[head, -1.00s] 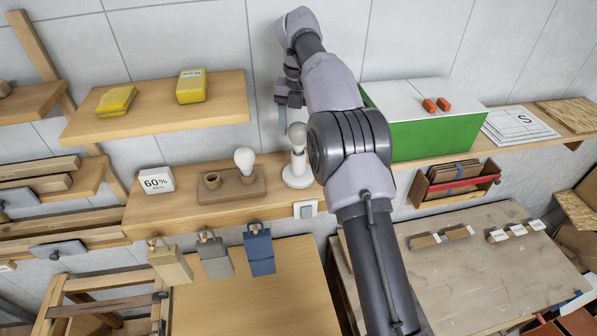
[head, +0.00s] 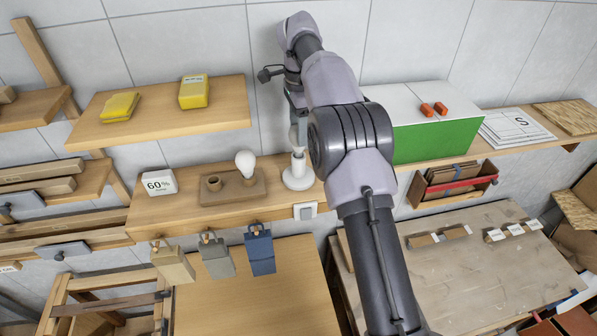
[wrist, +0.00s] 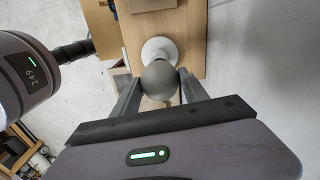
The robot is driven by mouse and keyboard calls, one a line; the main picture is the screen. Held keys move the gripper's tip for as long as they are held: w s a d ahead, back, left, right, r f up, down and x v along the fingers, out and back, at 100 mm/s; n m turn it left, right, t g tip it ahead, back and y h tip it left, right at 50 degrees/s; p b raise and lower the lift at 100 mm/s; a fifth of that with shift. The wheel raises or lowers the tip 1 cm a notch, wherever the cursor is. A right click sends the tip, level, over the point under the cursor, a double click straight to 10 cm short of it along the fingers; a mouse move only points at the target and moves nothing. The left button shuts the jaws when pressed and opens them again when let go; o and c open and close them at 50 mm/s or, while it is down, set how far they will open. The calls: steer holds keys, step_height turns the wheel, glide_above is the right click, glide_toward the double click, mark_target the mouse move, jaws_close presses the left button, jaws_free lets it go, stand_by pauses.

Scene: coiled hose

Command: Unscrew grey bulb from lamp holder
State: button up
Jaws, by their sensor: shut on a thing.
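The grey bulb (wrist: 160,80) sits between the two fingers of my gripper (wrist: 160,88) in the wrist view, and the gripper is shut on it. Below the bulb is the white round lamp holder (wrist: 160,48), standing on the wooden shelf. In the head view the lamp holder (head: 298,176) stands upright on the shelf, with the grey bulb (head: 297,138) above it, partly hidden by my gripper (head: 297,118). The bulb appears in line with the holder; the joint between them is too small to judge.
Left of the holder, a wooden block (head: 222,191) carries a white bulb (head: 246,163) and has an empty-looking round socket. A green box (head: 430,140) with a white top is to the right. An upper shelf (head: 150,112) holds yellow packs.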

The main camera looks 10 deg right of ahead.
steer(key=shift+r, duration=2.15)
